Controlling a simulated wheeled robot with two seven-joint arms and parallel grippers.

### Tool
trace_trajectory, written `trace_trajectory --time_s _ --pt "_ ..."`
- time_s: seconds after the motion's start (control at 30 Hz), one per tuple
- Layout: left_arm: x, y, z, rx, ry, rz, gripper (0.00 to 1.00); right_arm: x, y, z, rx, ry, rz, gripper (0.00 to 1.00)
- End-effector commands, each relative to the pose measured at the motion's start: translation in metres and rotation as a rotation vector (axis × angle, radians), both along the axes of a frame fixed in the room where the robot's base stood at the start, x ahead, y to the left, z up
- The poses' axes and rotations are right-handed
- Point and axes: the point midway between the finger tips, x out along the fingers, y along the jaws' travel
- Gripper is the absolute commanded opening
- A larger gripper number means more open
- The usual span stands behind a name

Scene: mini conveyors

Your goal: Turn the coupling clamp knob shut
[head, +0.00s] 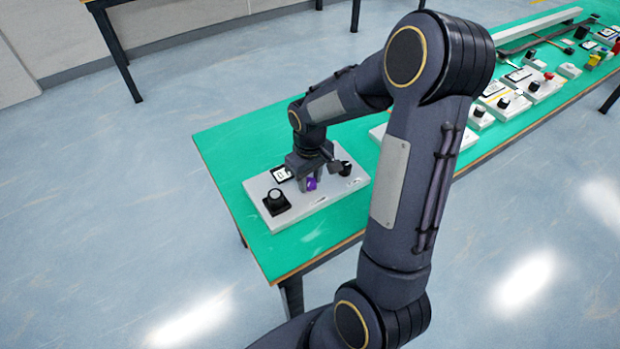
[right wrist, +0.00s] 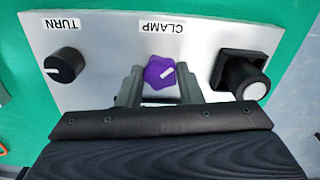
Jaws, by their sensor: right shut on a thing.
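The coupling clamp knob is a purple lobed knob (right wrist: 161,74) with a white pointer line, beside a CLAMP label (right wrist: 161,27) on a pale panel (right wrist: 95,85). In the head view the purple knob (head: 311,184) shows at my right gripper's fingertips. My right gripper (right wrist: 160,82) is shut on the knob, one finger on each side of it. In the head view my right gripper (head: 310,178) reaches down to the panel (head: 315,203) from above. In the right wrist view the pointer line slants up and to the right. My left gripper is not in view.
A black TURN knob (right wrist: 64,65) and a black square-based knob (right wrist: 240,75) flank the purple knob on the panel. A small display (head: 281,174) sits near the panel's far edge. The green table (head: 228,150) carries several other control panels at the far right.

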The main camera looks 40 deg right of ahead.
Motion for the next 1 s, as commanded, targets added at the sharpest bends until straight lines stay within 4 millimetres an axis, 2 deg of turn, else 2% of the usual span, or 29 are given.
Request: trace_trajectory --time_s 0.4,0.43,0.6,0.87,1.0 --pt "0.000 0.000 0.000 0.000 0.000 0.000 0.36 0.001 0.000 0.001 0.001 -0.002 -0.012 0.10" --pt "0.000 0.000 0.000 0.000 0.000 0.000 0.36 0.001 0.000 0.001 0.001 -0.002 -0.012 0.34" --pt "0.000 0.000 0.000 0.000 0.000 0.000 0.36 0.000 0.000 0.000 0.000 -0.002 -0.010 0.54" --pt "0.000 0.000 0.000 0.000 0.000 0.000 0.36 0.000 0.000 0.001 0.000 -0.001 -0.009 0.54" --pt "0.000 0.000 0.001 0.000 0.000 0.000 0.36 0.001 0.000 0.013 -0.001 -0.005 -0.009 0.54"
